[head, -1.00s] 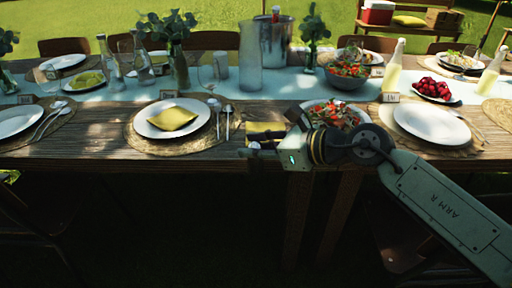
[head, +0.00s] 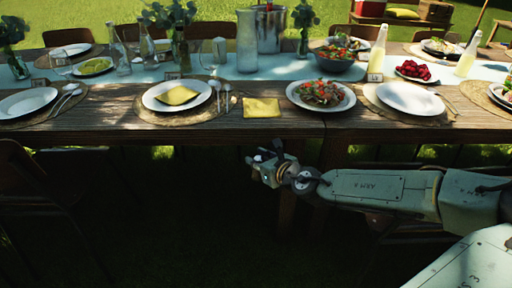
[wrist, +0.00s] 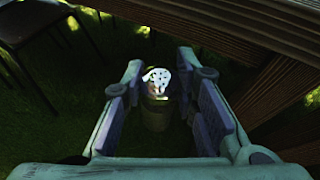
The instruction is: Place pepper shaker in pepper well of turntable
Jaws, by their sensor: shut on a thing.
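My gripper (head: 264,158) is in front of the table and shows below its front edge. In the wrist view its fingers (wrist: 163,92) are shut on a shaker (wrist: 157,82), taken as the pepper shaker. The shaker has a bright, holed metal cap and a dim, dark body. It stands between the two finger pads with its cap toward the wrist camera. Its contents are too dark to tell. I cannot make out the turntable or its pepper well in either view.
The wooden table (head: 150,132) carries plates, a yellow napkin (head: 262,108), a salad plate (head: 321,95), a salad bowl (head: 336,58), a metal bucket (head: 270,30) and bottles (head: 378,50). Chairs (head: 35,185) stand at the near left. In the wrist view, grass and table slats (wrist: 235,25) surround the gripper.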

